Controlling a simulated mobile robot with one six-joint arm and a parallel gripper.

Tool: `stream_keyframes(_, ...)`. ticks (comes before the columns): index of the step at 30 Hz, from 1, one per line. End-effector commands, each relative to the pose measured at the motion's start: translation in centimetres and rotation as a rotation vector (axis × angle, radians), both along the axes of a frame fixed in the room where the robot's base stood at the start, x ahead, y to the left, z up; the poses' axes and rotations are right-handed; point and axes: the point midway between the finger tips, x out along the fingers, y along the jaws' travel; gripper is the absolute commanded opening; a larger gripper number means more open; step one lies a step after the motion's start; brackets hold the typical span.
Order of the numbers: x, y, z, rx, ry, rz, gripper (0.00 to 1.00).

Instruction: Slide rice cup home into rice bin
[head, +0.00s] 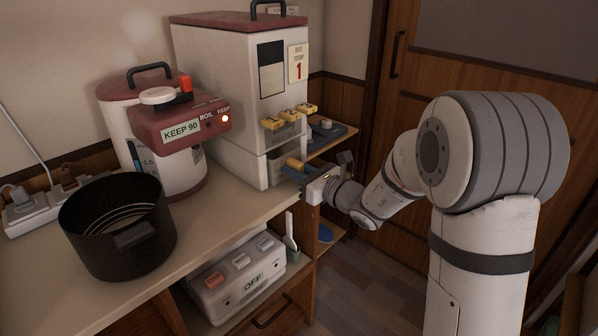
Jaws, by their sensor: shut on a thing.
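The rice bin (228,85) is a tall white box with a dark red lid, standing on the counter, with a row of yellow levers on its front. The fingertips are small and partly hidden, and I cannot tell how far the cup stands out of the bin.
A white boiler (165,165) with a red head stands left of the bin. A black pot (117,230) sits on the counter's front left. A shelf with a blue tray (326,132) is right of the bin. A white appliance (237,280) marked OFF sits below the counter.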

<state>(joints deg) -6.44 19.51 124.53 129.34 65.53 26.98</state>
Motion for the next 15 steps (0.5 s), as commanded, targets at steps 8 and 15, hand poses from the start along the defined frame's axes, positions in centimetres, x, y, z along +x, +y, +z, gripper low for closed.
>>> stream_keyframes(8, 0.35, 0.45, -0.02, 0.0, 0.0, 0.0, 0.0)
stream_keyframes(15, 0.63, 0.82, 0.0, 0.0, 0.0, 0.0, 0.0)
